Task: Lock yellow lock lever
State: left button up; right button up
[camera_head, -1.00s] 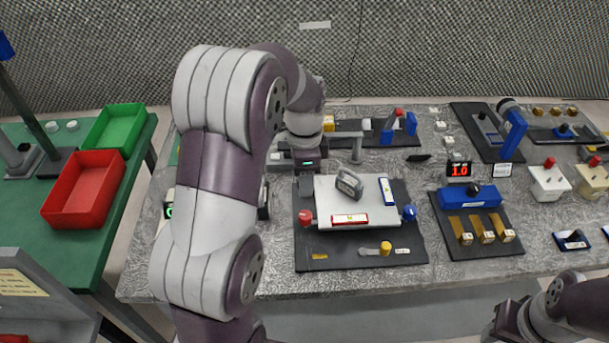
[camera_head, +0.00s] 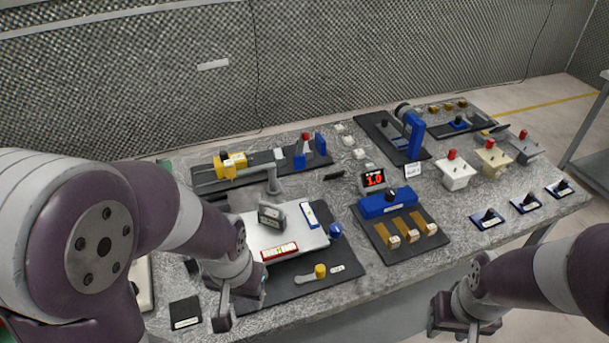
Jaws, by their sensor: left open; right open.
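A small lever with a yellow knob (camera_head: 320,270) lies near the front edge of a dark board, its light grey arm reaching left from the knob. It is the likely yellow lock lever. My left gripper (camera_head: 243,303) is open and empty, low over the board's front left corner, left of the lever and apart from it. Its wrist hides the board's left part. My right gripper (camera_head: 450,322) is at the bottom right in front of the table edge, away from the lever; its fingers are partly out of clear view.
A blue block (camera_head: 387,204) with brass strips stands to the right. Another yellow part (camera_head: 232,165) sits on the back left board.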

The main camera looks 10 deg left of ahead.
aim_at(320, 270)
jog(key=j+z, duration=0.2)
jog(key=z, duration=0.2)
jog(key=j+z, duration=0.15)
jog(key=z, duration=0.25)
jog(key=k+j+z, duration=0.1)
jog(key=z, duration=0.3)
